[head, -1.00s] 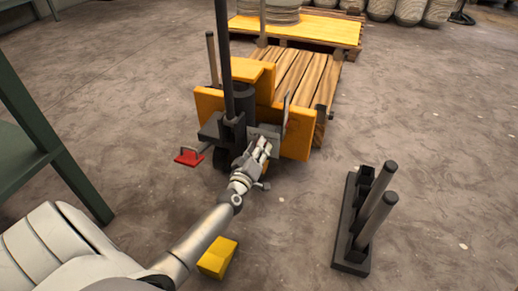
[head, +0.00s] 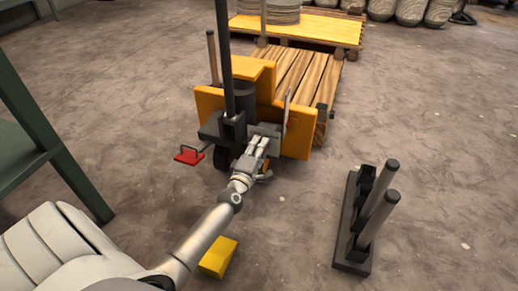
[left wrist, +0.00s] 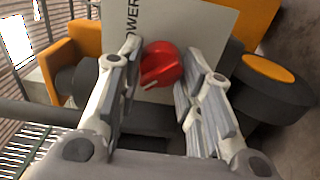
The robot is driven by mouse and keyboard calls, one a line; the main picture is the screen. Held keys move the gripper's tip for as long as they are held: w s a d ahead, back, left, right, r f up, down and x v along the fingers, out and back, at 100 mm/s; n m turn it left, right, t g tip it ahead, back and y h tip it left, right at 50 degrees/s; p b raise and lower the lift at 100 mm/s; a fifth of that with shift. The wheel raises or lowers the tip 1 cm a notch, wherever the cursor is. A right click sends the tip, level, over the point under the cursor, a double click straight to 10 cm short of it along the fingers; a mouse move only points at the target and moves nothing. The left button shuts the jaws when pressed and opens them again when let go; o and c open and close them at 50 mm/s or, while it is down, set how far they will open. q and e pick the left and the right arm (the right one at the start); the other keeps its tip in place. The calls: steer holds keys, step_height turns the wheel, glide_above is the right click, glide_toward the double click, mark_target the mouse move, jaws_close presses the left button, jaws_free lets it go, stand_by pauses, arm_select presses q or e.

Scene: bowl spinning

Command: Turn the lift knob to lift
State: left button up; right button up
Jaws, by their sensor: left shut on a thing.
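The lift knob (left wrist: 162,65) is a red round knob on a pale panel (left wrist: 170,18), and part of a word ending in "OWER" is printed beside it. The panel is on the orange pallet jack (head: 297,142). My left gripper (head: 264,140) reaches the jack from below in the head view and hides the knob there. In the left wrist view my left gripper (left wrist: 160,70) has a finger on each side of the knob and is shut on it. My right gripper is not in view.
A wooden pallet (head: 300,75) sits behind the jack. A red pedal (head: 188,157) sticks out at its left. A dark stand with grey posts (head: 352,240) is at right, and a yellow block (head: 218,257) lies near my forearm. A green frame (head: 55,150) stands at left.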

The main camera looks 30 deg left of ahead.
arm_select(q)
steer(key=shift+n, duration=0.3)
steer(key=o, duration=1)
steer(key=v, duration=1.2)
